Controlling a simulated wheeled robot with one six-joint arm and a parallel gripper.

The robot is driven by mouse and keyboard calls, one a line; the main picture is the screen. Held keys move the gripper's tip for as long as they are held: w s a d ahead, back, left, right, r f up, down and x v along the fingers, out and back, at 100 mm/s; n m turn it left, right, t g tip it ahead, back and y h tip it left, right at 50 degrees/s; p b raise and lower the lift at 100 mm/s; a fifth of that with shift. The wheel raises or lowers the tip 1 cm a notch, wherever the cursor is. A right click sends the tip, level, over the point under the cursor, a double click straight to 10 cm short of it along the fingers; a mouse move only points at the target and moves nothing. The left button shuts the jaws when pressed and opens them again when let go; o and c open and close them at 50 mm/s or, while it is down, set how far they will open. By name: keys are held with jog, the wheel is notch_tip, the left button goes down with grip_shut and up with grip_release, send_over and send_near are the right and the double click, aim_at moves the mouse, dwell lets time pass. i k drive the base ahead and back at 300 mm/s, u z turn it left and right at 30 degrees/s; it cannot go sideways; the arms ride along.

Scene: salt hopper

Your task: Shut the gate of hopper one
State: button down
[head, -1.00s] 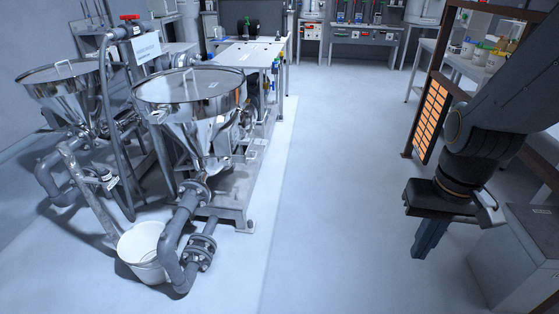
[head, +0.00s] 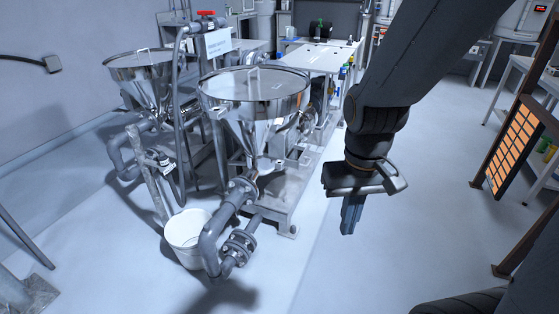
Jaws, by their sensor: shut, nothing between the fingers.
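Two shiny steel hoppers with lids stand on the left half of the head view. The nearer hopper (head: 252,92) is in the middle left, and the farther hopper (head: 140,75) is behind it to the left. I cannot tell which one is hopper one. I cannot make out a gate or its position on either; the outlets below the cones are small among pipes. My gripper (head: 350,216) is shut and empty, pointing down over open floor. It is to the right of the nearer hopper and apart from it.
A white bucket (head: 188,240) stands on the floor beside the flanged grey pipe (head: 236,247) in front of the nearer hopper. A brown frame with an orange grid (head: 508,150) stands right. Floor between is clear.

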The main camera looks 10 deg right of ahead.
aim_at(295, 160)
jog(key=u, duration=0.15)
jog(key=i, duration=1.2)
jog(key=z, duration=0.55)
